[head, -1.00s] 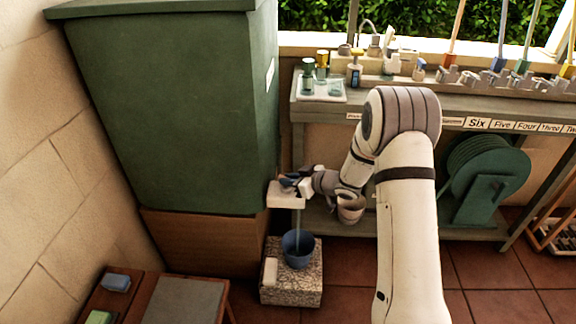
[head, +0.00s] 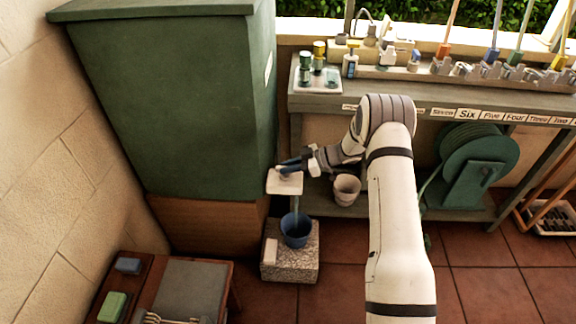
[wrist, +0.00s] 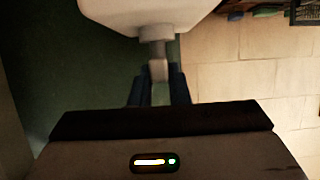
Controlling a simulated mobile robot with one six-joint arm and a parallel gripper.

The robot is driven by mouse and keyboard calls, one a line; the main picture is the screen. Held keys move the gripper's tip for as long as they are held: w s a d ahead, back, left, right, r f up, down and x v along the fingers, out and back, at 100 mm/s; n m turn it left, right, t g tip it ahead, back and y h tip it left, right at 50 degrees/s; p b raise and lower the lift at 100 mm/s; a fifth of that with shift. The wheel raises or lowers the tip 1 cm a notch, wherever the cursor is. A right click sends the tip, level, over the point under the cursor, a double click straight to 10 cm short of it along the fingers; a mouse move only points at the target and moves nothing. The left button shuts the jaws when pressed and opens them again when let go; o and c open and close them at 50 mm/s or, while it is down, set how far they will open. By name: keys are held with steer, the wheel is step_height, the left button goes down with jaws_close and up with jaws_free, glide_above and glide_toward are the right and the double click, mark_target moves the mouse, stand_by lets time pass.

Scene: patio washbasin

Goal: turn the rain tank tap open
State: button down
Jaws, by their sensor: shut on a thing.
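The rain tank (head: 175,100) is a big dark green box on a brown wooden base at the left. Its tap has a pale block-shaped body (head: 284,184) at the tank's lower right edge. My gripper (head: 288,168) reaches the tap from the right, with dark blue fingers at its top. In the wrist view my gripper (wrist: 159,92) is shut on the grey tap handle (wrist: 158,70), below the pale body (wrist: 150,12). A pale vertical streak (head: 296,204) runs from the tap toward a blue bucket (head: 296,232); I cannot tell whether it is water or a pipe.
The bucket stands on a speckled stone block (head: 290,274). A beige pot (head: 346,190) is right of the tap, under the grey bench (head: 450,101). A green hose reel (head: 478,175) stands farther right. A low wooden table (head: 185,290) is at front left.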

steer(key=shift+a+r, duration=0.1)
steer(key=c, duration=1.4)
jaws_free()
steer(key=shift+p+v, duration=0.45)
steer(key=shift+v, duration=3.45)
